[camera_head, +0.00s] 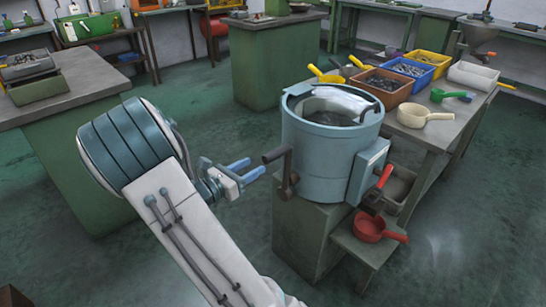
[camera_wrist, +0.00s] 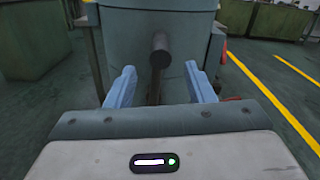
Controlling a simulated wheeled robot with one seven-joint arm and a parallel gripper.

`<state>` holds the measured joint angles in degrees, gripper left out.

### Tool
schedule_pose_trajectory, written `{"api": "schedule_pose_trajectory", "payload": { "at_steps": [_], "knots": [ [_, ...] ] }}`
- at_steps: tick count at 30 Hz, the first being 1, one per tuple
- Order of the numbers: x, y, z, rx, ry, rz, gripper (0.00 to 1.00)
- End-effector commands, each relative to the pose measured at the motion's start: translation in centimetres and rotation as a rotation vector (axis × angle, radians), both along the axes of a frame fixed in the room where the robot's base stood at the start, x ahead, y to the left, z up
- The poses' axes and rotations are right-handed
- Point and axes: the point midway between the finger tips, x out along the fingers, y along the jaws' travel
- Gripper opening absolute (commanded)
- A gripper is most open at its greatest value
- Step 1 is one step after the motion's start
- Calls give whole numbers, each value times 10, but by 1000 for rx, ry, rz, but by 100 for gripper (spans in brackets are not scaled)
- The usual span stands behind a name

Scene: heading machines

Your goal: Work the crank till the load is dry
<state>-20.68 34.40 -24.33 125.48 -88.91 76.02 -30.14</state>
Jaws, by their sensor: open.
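A blue-grey drum machine (camera_head: 320,165) stands on a green pedestal, its top open with a half-lid and a dark load (camera_head: 335,118) inside. A dark crank (camera_head: 287,180) is on the drum's left side, its handle pointing left toward my gripper. My gripper (camera_head: 246,171), with blue fingers, is open and empty, just left of the crank and apart from it. In the wrist view the crank's round handle end (camera_wrist: 159,42) shows ahead, between and beyond the two fingertips (camera_wrist: 160,82). A box with a red-handled lever (camera_head: 384,176) is on the drum's right side. Whether the load is wet cannot be told.
A red pan (camera_head: 370,227) sits on a low shelf right of the pedestal. A bench (camera_head: 440,130) behind holds orange, blue and yellow bins and a cream scoop (camera_head: 412,115). A green cabinet (camera_head: 75,160) stands left. Open floor lies between.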

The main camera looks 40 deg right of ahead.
Motion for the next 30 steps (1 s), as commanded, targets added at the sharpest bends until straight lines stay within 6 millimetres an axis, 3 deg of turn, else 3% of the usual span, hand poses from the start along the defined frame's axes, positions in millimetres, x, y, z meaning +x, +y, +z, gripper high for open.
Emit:
{"api": "schedule_pose_trajectory", "payload": {
  "at_steps": [6,12,18,26,30],
  "knots": [
    [3,-49,-1,0,-2,-5,49],
    [6,-79,-1,2,-2,-3,49],
    [7,-91,-1,2,-1,0,49],
    [7,-92,0,2,-1,0,49],
    [7,-91,0,2,-1,0,12]
  ]
}}
